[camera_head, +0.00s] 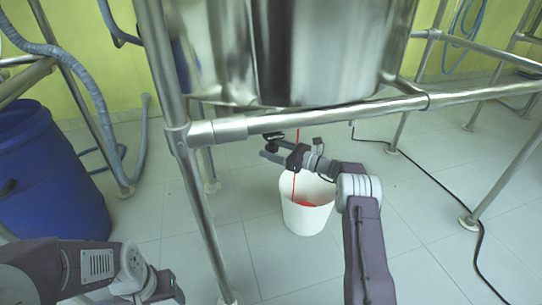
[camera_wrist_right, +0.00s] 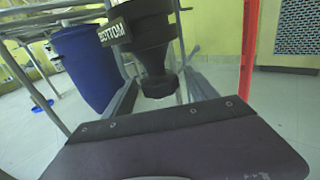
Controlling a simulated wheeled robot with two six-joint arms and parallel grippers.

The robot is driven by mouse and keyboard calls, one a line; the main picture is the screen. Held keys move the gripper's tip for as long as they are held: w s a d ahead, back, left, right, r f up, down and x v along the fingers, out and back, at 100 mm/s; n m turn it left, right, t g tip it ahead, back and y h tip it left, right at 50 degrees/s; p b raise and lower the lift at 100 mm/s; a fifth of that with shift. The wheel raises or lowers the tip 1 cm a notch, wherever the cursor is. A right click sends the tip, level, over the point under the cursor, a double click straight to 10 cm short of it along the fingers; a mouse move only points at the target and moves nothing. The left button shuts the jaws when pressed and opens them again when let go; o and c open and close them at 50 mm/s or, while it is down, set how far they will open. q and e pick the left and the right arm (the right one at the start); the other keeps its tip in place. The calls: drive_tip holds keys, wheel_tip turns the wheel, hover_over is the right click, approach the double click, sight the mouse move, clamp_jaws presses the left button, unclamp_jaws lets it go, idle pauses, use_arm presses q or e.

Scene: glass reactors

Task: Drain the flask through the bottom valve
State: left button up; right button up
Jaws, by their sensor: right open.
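The large shiny vessel (camera_head: 290,50) hangs in a metal frame at the top of the head view. In the right wrist view a black valve part (camera_wrist_right: 150,40) with a "BOTTOM" label (camera_wrist_right: 114,32) ends in a narrower lower piece (camera_wrist_right: 158,86). My right gripper (camera_head: 272,148) is open below the vessel, its fingers to either side of that lower piece; contact cannot be told. A thin red stream (camera_head: 297,170) runs down into a white bucket (camera_head: 306,218) with red inside. It also shows in the right wrist view (camera_wrist_right: 249,70). My left gripper (camera_head: 168,287) is at the lower left, its jaws unclear.
A metal rail (camera_head: 330,116) crosses in front of the vessel, above my right forearm. A frame post (camera_head: 199,200) stands left of the bucket. A blue barrel (camera_head: 48,180) is at the left. A black cable (camera_head: 430,184) lies on the tiled floor to the right.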

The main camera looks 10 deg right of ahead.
drive_tip(key=shift+w+a+r, duration=0.1)
drive_tip(key=shift+w+a, duration=0.1)
drive_tip(key=shift+a, duration=0.05)
drive_tip(key=c, duration=1.4)
drive_tip(key=shift+r+p, duration=0.1)
drive_tip(key=shift+p, duration=0.45)
drive_tip(key=m+t+h+p, duration=0.2)
drive_tip(key=shift+a+r+h+p, duration=0.1)
drive_tip(key=shift+h+p, duration=0.2)
drive_tip(key=shift+p, duration=0.05)
drive_tip(key=shift+m+t+h+p, duration=0.55)
drive_tip(key=shift+m+t+h, duration=0.15)
drive_tip(key=shift+m+h, duration=0.3)
drive_tip(key=shift+f+m+t+h, duration=0.25)
drive_tip(key=shift+m+t+h, duration=0.05)
drive_tip(key=shift+h, duration=0.4)
drive_tip(key=shift+f+m+h, duration=0.15)
drive_tip(key=shift+m+h, duration=0.15)
drive_tip(key=shift+h, duration=0.1)
drive_tip(key=m+h+b, duration=0.1)
drive_tip(key=b, duration=0.2)
drive_tip(key=m+t+h+b, duration=0.1)
drive_tip(key=h+b, duration=0.1)
drive_tip(key=b, duration=0.2)
drive_tip(key=shift+d+f, duration=0.2)
drive_tip(key=shift+r+h+b, duration=0.3)
drive_tip(key=shift+h+b, duration=0.2)
